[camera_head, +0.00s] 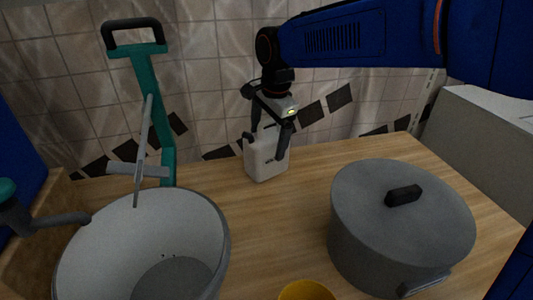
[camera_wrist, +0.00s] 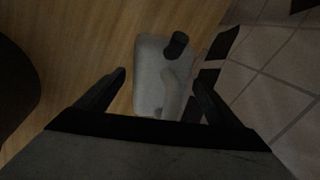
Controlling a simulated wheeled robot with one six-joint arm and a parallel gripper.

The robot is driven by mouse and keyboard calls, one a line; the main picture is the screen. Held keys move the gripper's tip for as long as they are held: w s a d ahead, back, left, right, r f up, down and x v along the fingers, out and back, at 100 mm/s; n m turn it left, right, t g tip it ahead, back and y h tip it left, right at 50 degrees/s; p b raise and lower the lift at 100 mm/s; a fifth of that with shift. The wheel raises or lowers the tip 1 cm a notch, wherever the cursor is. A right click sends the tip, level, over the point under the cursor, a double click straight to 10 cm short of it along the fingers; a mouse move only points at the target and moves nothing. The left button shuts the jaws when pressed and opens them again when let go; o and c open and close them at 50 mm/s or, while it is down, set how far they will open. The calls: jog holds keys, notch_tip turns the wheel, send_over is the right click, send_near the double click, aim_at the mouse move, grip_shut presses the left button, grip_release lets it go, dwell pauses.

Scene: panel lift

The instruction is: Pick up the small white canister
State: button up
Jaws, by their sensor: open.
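The small white canister (camera_head: 264,163) stands upright on the wooden counter near the tiled back wall. It has a dark cap and a moulded handle, both clear in the wrist view, where the canister (camera_wrist: 150,80) lies between and beyond the fingertips. My gripper (camera_head: 268,136) is at the canister's top, pointing down, with one finger in front of its right side. In the wrist view my gripper (camera_wrist: 160,80) is open, with a finger on each side of the canister. I cannot tell whether either finger touches it. The canister's upper part is partly hidden in the head view.
A large grey pot (camera_head: 370,235) with a lid stands at the right. A white bowl (camera_head: 90,245) and a teal-handled stand (camera_head: 150,90) are at the left. A yellow round thing (camera_head: 306,291) is at the front edge. Bare counter (camera_head: 265,225) lies in the middle.

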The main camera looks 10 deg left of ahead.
jog(key=shift+c, duration=0.5)
jog(key=c, duration=1)
jog(key=shift+r, duration=0.1)
jog(key=shift+c, duration=0.5)
